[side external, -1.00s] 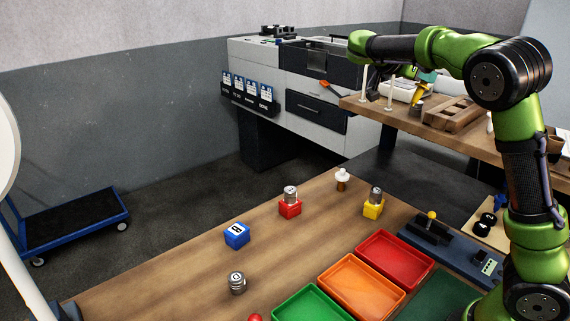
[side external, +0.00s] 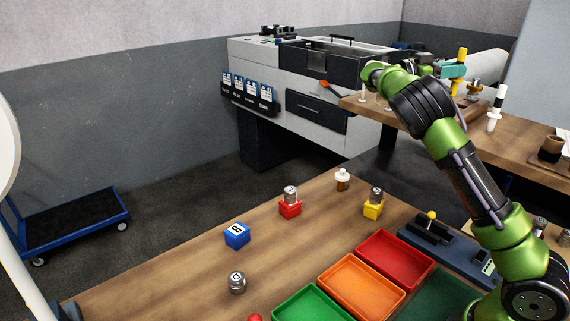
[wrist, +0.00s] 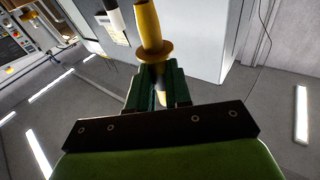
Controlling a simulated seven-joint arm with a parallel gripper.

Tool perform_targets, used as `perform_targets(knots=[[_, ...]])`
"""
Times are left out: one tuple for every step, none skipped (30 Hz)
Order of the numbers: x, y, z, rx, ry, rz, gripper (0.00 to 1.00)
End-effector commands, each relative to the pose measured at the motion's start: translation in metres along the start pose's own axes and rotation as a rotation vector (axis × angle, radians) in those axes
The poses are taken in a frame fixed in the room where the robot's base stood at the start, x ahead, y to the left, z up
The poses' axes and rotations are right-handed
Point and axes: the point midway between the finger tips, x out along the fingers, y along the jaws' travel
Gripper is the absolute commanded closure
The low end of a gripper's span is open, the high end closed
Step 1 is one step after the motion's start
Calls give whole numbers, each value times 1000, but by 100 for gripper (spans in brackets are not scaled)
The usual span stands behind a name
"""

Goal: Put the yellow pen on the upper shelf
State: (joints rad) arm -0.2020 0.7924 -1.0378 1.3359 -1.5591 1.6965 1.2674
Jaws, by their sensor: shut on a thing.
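The yellow pen (wrist: 149,28) has a wide collar and is held between the fingers of my gripper (wrist: 156,90) in the wrist view. In the side view the pen (side external: 462,55) points up, nearly upright, with yellow showing above and below my teal gripper (side external: 452,72). My gripper is shut on it. It is over the raised wooden shelf (side external: 525,138) at the back right. Whether the pen's lower end touches anything there is hidden.
A white and black pen-like thing (side external: 495,108) stands on the shelf, right of my gripper. A grey machine (side external: 310,85) stands behind. The lower table holds small blocks and red (side external: 395,258), orange and green trays.

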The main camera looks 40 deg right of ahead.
Motion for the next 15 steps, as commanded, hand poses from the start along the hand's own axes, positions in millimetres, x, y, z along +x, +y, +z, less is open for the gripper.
perform_targets(knots=[[0,0,4,-3,0,1,100],[0,0,6,-3,0,1,100],[-1,0,10,-3,0,1,100],[-1,0,14,-3,0,1,100],[-2,0,17,-4,0,1,100],[-2,0,22,-4,0,1,100],[-2,0,25,-4,0,1,100],[-3,0,29,-4,1,1,100],[-3,0,33,-4,1,1,100],[-4,0,37,-3,1,1,100],[-4,0,40,-4,0,1,100],[-4,0,44,-4,0,2,100],[-4,0,46,-3,0,2,100],[-5,0,49,-2,0,2,100],[-5,0,52,-2,0,2,100]])
